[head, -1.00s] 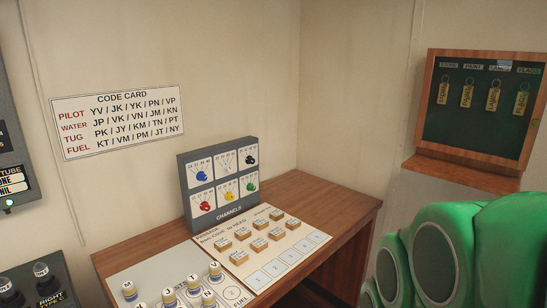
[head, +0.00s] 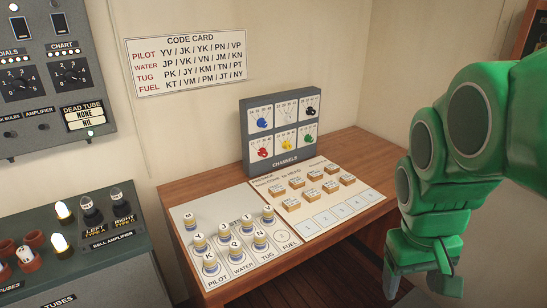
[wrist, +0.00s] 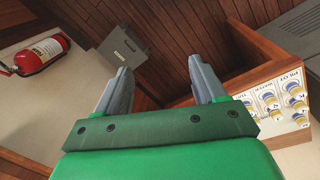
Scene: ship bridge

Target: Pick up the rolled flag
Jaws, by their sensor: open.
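Several small rolled flags (head: 210,262), with white lettered tops and blue and yellow bands, stand upright on the white sheet (head: 210,225) on the wooden desk. The sheet carries circles labelled PILOT, WATER, TUG and FUEL. In the wrist view some rolled flags (wrist: 293,88) show at the right edge, beyond the right finger. My gripper (wrist: 160,75) is open and nothing shows between its fingers. In the head view my green arm is at the right, with the hand low beside the desk's right side, apart from the flags.
A grey channels box (head: 282,130) stands at the back of the desk (head: 345,145). Wooden tiles (head: 310,187) lie on a message sheet beside the flags. A bell amplifier cabinet (head: 110,250) stands left. The wrist view shows a fire extinguisher (wrist: 38,53) and a grey box (wrist: 123,48).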

